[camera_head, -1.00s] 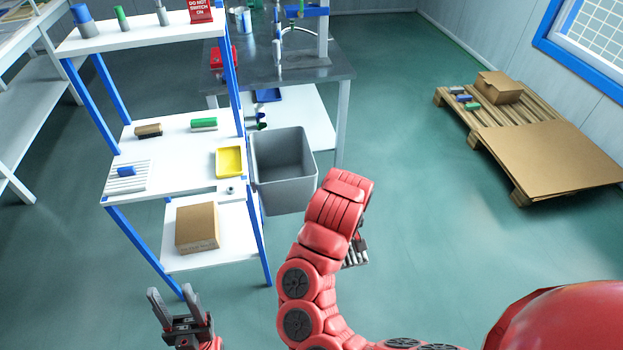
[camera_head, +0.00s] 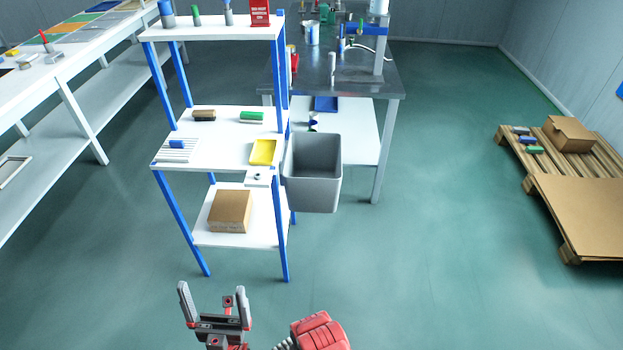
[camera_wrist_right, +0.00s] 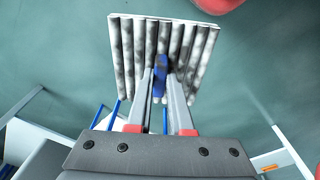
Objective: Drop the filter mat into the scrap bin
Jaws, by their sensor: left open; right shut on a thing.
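The filter mat (camera_wrist_right: 190,45), pleated and stained grey-black, shows in the right wrist view. My right gripper (camera_wrist_right: 161,88) is shut on its blue tab. In the head view the right arm is at the bottom edge and hides the mat. The scrap bin (camera_head: 313,185) looks to be the grey open bin beside the shelf rack's right side, ahead of and apart from my grippers. My left gripper (camera_head: 214,305) is open and empty at the bottom of the head view. A cleaner pleated mat with a blue tab (camera_head: 176,153) lies on the middle shelf.
The white shelf rack (camera_head: 215,140) with blue posts carries a yellow tray (camera_head: 263,152) and a cardboard box (camera_head: 230,211). A metal-topped bench (camera_head: 365,75) stands behind the bin. A pallet (camera_head: 555,195) with cardboard is at right. The floor between is clear.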

